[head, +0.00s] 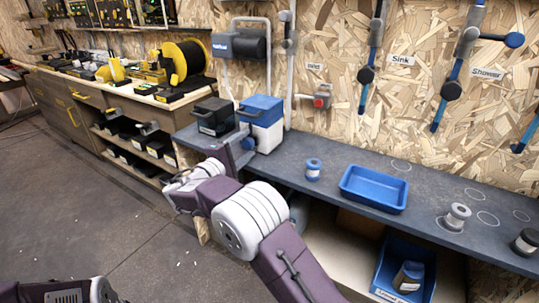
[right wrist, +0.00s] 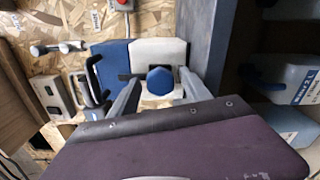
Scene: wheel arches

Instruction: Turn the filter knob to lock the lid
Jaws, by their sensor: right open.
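The filter housing has a white body (head: 268,136) and a blue lid (head: 262,105) with a dark handle, at the left end of the grey bench. In the right wrist view, the blue lid (right wrist: 110,66) sits against the white body (right wrist: 160,50). The blue faceted filter knob (right wrist: 160,80) faces the camera on the white body. My right gripper (right wrist: 160,92) is open, with one finger on each side of the knob and visible gaps between. In the head view, my right gripper (head: 247,144) is in front of the housing. My left gripper is out of view.
A dark box (head: 213,116) stands left of the housing. A blue spool (head: 313,169), blue tray (head: 374,188) and grey spool (head: 457,217) are on the bench to the right. A red-handled valve (head: 322,96) and pipes are on the wall behind.

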